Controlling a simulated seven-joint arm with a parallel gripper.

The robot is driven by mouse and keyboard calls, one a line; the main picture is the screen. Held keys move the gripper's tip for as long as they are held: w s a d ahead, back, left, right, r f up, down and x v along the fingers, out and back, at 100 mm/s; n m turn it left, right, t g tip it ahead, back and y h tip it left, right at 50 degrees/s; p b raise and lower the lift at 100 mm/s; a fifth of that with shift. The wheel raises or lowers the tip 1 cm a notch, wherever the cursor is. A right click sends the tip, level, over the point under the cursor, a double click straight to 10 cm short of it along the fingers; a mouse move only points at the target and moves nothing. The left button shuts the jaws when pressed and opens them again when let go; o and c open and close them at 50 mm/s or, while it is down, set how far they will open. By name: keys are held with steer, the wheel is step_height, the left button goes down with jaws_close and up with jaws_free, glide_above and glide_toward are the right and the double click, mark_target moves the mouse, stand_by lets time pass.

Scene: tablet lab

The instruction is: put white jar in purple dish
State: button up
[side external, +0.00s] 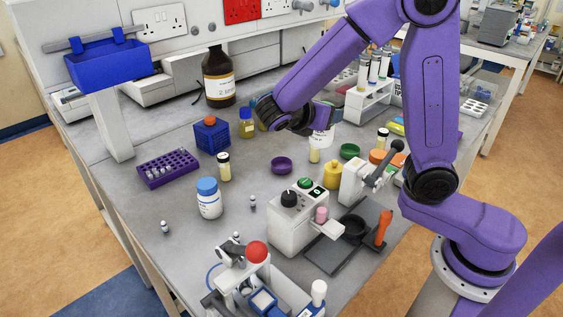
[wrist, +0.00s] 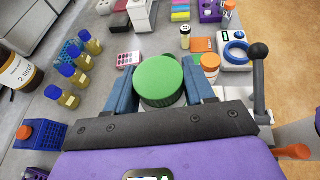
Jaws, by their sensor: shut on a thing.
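A white jar with a label shows in the side view (side external: 321,138), partly hidden by my gripper (side external: 323,121). In the wrist view its green lid (wrist: 159,79) sits between the two blue-grey fingers of my gripper (wrist: 160,85), which are shut on the jar. The lid hides most of its body. I cannot tell whether its base touches the bench. The small round purple dish (side external: 281,165) lies on the bench to the left of and nearer than the held jar, and looks empty.
A yellow container (side external: 332,175) and a white hotplate device (side external: 298,222) stand nearer. A blue-lidded white bottle (side external: 209,199) stands left.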

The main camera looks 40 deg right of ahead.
steer(key=shift+d, duration=0.3)
steer(key=w+f, duration=1.3)
steer(key=shift+w+d, duration=0.15)
steer(key=shift+w, duration=0.15)
steer(key=shift+f, duration=0.45)
steer(key=o, duration=1.1)
steer(key=shift+r, duration=0.1)
